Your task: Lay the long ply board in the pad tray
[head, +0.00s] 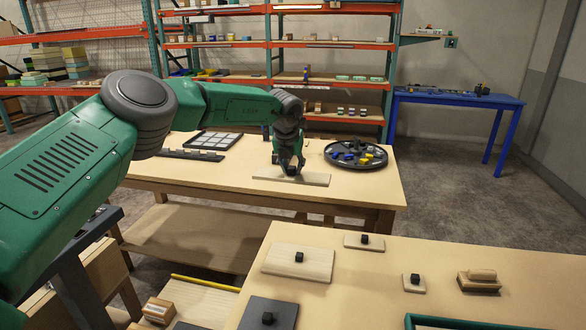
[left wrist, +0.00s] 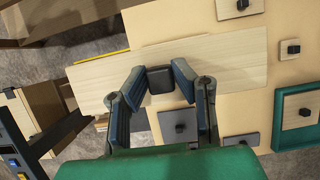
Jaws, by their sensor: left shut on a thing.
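My left gripper (head: 288,166) points down and is shut on the black knob of a long pale ply board (head: 305,179). In the left wrist view the board (left wrist: 225,62) spreads out to both sides of the fingers (left wrist: 158,82). There it overlaps the near table's left edge and the floor beside it, so it looks held in the air. In the head view it shows against the far table; its height is hard to judge. A dark-framed tray with pale pads (head: 211,141), which looks like the pad tray, lies on the far table. My right gripper is out of view.
The near table (head: 350,305) carries knobbed boards (head: 280,262), a wooden float (head: 479,280) and a green-edged tray (head: 450,321). The far table holds a round dark tray (head: 340,158) and a dark slotted strip (head: 190,154). Shelves (head: 330,75) stand behind.

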